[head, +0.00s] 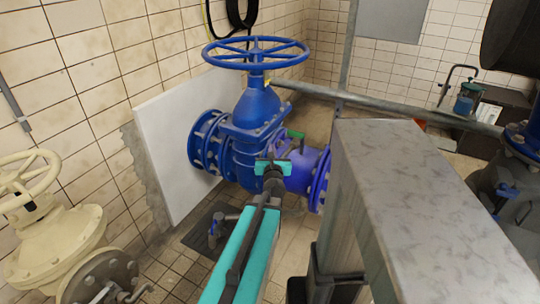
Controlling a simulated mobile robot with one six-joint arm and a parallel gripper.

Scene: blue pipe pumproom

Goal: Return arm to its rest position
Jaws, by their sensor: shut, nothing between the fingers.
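My arm, with teal and dark grey links, reaches up from the bottom centre of the head view. My gripper (284,152) is at its far end, shut and empty. In the picture it overlaps the blue gate valve (250,145) and its flanged pipe. I cannot tell whether it touches the valve. The valve has a large blue handwheel (256,52) on top, clear above the gripper. The gripper's fingertips are small and partly hard to make out.
A mottled grey metal beam (415,190) stands close on the right. A galvanised rail (390,104) runs behind the valve. A cream valve (55,235) is at the lower left. A white panel (175,140) backs the blue valve. Some tiled floor is clear at the lower left centre.

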